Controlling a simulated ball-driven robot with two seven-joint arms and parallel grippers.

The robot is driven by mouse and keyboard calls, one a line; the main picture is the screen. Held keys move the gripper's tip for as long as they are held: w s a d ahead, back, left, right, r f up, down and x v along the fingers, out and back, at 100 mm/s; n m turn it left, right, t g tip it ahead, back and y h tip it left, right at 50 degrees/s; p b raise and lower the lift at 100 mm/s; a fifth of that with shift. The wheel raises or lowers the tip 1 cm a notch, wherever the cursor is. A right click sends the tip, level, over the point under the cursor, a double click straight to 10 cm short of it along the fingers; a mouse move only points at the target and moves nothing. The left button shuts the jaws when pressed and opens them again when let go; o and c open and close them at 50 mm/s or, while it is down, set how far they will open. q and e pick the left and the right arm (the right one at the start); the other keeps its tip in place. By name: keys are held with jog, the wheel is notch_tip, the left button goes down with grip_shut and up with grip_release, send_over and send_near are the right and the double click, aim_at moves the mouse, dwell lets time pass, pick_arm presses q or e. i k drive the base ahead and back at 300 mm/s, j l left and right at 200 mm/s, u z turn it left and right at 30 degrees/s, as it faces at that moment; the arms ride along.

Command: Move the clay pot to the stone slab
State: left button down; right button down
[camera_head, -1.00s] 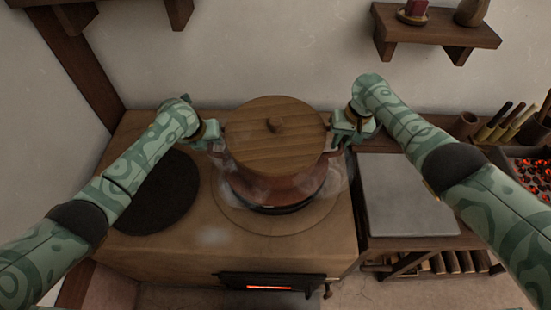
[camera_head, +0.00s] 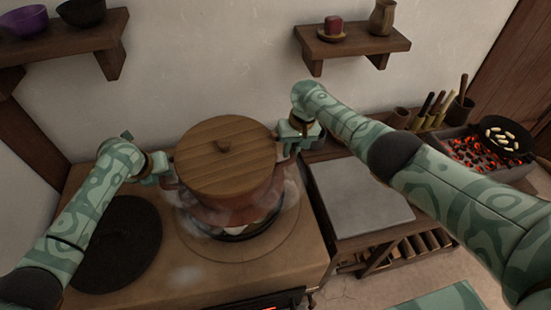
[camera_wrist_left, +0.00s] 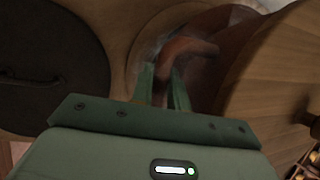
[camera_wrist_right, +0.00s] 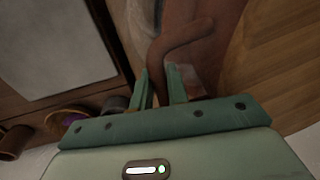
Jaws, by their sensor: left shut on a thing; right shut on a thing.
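The clay pot (camera_head: 232,208) is reddish brown with a round wooden lid (camera_head: 225,160). It is over the round burner of the stove, with steam around its lower part; whether its base touches the burner is hard to tell. My left gripper (camera_head: 164,172) is shut on the pot's left handle (camera_wrist_left: 185,48). My right gripper (camera_head: 284,146) is shut on its right handle (camera_wrist_right: 182,38). The stone slab (camera_head: 360,197) is a flat grey square on a low wooden stand right of the stove, and it is bare. It also shows in the right wrist view (camera_wrist_right: 65,40).
A dark round plate (camera_head: 118,245) lies on the stove's left side. A brazier with glowing coals (camera_head: 478,152) and a pan (camera_head: 505,137) stand at the right, beside cups and utensils. Wall shelves (camera_head: 355,46) hang behind. My right arm passes over the slab's right side.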

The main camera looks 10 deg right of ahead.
aim_at(356, 191)
jog(key=k+l, duration=0.1)
jog(key=l, duration=1.2)
jog(key=k+l, duration=0.15)
jog(key=l, duration=0.45)
jog(key=z, duration=0.05)
